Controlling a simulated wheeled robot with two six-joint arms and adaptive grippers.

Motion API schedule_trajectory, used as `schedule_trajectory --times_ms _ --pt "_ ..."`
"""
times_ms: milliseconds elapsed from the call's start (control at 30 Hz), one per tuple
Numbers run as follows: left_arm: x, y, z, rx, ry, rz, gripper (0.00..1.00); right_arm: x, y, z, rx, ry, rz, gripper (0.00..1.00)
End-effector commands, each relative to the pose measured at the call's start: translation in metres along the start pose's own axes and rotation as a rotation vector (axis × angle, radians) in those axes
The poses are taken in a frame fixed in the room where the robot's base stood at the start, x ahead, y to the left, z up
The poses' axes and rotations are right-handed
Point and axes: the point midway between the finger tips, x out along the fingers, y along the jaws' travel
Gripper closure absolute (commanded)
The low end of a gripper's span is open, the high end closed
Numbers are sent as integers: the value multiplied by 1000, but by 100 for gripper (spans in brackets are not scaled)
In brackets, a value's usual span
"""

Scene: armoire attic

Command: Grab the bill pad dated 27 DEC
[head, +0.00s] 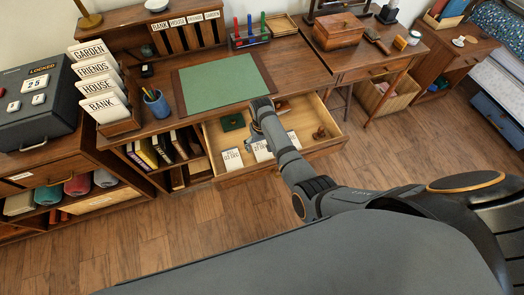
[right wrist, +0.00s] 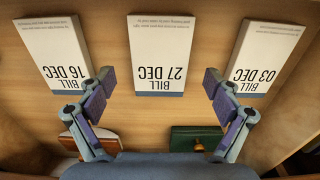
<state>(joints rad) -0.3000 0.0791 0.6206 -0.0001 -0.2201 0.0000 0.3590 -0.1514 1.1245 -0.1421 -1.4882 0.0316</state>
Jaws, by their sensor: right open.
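The bill pad dated 27 DEC (right wrist: 161,60) is a white block with a dark blue edge, lying in the middle of three pads in the open drawer. In the right wrist view the 16 DEC pad (right wrist: 55,50) lies left of it and the 03 DEC pad (right wrist: 262,55) right of it. My right gripper (right wrist: 157,84) is open and empty, its fingers to either side of the 27 DEC pad's near edge, apart from it. In the head view my right forearm reaches over the drawer and partly hides the pads. My left gripper is not in view.
The wooden drawer (head: 322,148) is pulled out under the desk (head: 170,122). A green box (right wrist: 195,138) and a brown item (right wrist: 92,140) also lie in it. A green desk mat (head: 217,82) lies above. Card holders and a locked grey box (head: 35,118) stand left.

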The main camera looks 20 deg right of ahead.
Motion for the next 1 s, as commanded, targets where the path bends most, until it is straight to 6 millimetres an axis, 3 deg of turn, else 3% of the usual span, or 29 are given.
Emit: schedule_trajectory --times_ms 100,367,800,1000 --pt "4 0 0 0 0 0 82 16 0 1 0 -2 0 9" --pt "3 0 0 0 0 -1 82 18 0 1 0 0 0 11" --pt "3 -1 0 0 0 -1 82 18 0 1 0 0 0 69" --pt "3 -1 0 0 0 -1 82 17 0 1 0 0 0 69"
